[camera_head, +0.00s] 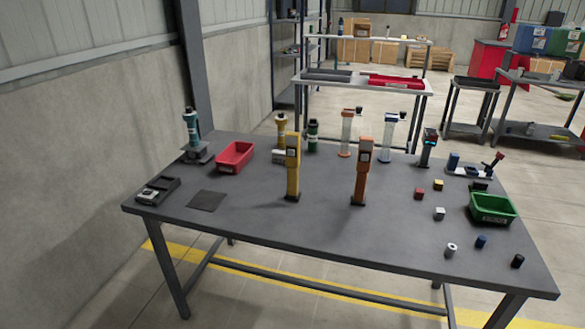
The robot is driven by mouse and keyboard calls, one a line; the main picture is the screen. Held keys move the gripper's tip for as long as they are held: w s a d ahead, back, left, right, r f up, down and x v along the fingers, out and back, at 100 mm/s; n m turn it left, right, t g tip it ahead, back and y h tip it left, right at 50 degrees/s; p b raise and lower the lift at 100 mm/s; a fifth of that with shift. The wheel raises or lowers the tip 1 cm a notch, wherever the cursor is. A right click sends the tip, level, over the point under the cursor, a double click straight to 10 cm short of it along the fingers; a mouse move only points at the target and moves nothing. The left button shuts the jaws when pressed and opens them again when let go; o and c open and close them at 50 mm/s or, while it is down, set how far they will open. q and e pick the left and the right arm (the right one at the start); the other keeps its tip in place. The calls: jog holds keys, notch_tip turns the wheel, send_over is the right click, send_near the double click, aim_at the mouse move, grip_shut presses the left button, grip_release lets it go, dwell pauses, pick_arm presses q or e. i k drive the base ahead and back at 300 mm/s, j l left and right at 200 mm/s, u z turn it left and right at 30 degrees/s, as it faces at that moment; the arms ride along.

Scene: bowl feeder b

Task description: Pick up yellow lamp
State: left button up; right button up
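A tall yellow upright device (292,178), which I take to be the yellow lamp, stands near the middle of the grey table (250,215). It has a dark base and a dark patch near its top. A similar orange device (361,180) stands upright to its right. A smaller yellow-topped item (281,124) stands behind the yellow device and is partly hidden. Neither of my grippers is in view, and nothing touches the yellow device.
A red bin (235,157) and a dark flat pad (207,201) are to the left. A green bin (492,209) and several small blocks are to the right. Several upright devices line the back edge. The table's front middle is clear.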

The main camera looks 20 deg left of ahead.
aim_at(292, 139)
jog(key=i+j, duration=0.5)
jog(key=i, duration=0.15)
jog(key=i+j, duration=0.5)
jog(key=i, duration=0.1)
